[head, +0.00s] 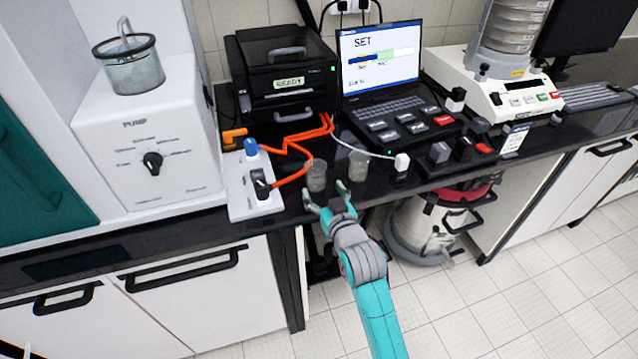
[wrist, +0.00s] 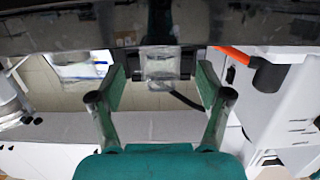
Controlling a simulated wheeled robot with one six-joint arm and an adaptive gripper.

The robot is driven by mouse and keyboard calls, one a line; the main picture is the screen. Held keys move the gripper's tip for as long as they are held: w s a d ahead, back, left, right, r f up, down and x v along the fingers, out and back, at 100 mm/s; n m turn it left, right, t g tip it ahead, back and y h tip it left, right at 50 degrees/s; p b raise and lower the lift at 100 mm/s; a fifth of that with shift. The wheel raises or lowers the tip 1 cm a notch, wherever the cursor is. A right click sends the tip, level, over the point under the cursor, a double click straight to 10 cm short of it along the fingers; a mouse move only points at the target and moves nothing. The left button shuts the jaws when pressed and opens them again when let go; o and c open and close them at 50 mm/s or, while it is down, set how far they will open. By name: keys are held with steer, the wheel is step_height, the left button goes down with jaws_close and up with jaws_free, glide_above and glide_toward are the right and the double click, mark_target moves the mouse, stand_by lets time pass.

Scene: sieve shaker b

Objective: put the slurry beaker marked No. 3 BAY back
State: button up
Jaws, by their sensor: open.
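Two small clear beakers stand side by side near the front edge of the black bench: a left beaker (head: 316,176) and a right beaker (head: 358,166). I cannot read a No. 3 BAY mark on either. My gripper (head: 323,200) is open and empty at the bench edge, just in front of the left beaker. In the wrist view, one clear beaker (wrist: 160,66) shows between and beyond the spread fingers of my gripper (wrist: 161,84). It appears apart from both fingers.
A white switch box (head: 240,185) with orange cables stands left of the beakers. A laptop (head: 380,65), a black button panel (head: 400,125) and a printer-like box marked READY (head: 285,75) stand behind. A white pump unit (head: 150,150) bears a glass vessel (head: 132,70).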

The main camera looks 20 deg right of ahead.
steer(key=s+r, duration=0.1)
steer(key=s, duration=0.6)
steer(key=shift+s, duration=0.15)
steer(key=shift+s, duration=0.1)
steer(key=s+f, duration=0.5)
steer(key=s, duration=0.5)
steer(key=s+f, duration=0.5)
steer(key=s, duration=0.5)
steer(key=s+r, duration=0.1)
steer(key=s, duration=0.9)
steer(key=s+r+g, duration=0.1)
steer(key=s+r, duration=0.1)
steer(key=s, duration=0.9)
steer(key=shift+s+r, duration=0.3)
